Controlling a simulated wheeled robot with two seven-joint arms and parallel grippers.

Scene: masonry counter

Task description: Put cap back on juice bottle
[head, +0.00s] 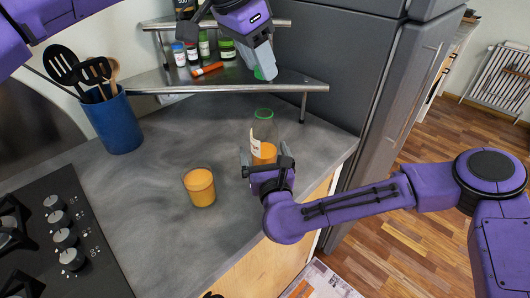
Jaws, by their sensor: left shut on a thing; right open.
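The juice bottle (265,131) stands upright on the grey counter. It is clear, with a green ring at its top, a pale label and orange juice low inside. My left gripper (264,71) is above the bottle, level with the shelf in the picture, and is shut on a small green cap (257,73), mostly hidden by the fingers. The cap is apart from the bottle. My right gripper (266,160) is open at the near side of the bottle, its fingers at the lower part. It hides the bottle's base, and I cannot tell whether it touches.
A glass of orange juice (200,187) stands left of the bottle. A metal corner shelf (232,83) behind holds several small jars and an orange-red tube (207,69). A blue utensil holder (115,124) and a black hob (62,235) are at left. A grey fridge (345,65) stands right.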

